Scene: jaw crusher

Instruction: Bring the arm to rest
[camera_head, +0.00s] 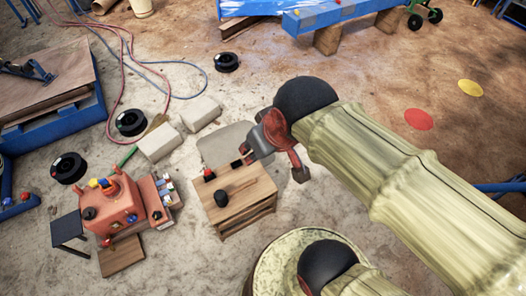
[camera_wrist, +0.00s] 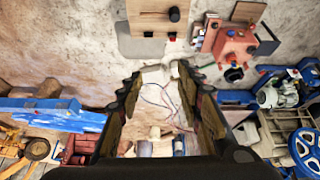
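My arm (camera_head: 390,170) reaches in from the right in the head view, in pale wrapped sleeves with dark round joints. My gripper (camera_head: 270,165) is at its far end, above the floor by the far side of a small wooden table. In the wrist view its two dark toothed fingers (camera_wrist: 158,76) stand well apart. Only floor and distant things show between them, so the gripper is open and empty. Its height above the table is hard to tell.
The wooden table (camera_head: 262,192) carries a black knob-like part and a stick. An orange machine (camera_head: 117,205) stands at left. Pale blocks (camera_head: 160,142), black reels (camera_head: 130,122) and hoses lie beyond. A blue bench (camera_head: 330,14) stands at the back. Brown floor at right is mostly clear.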

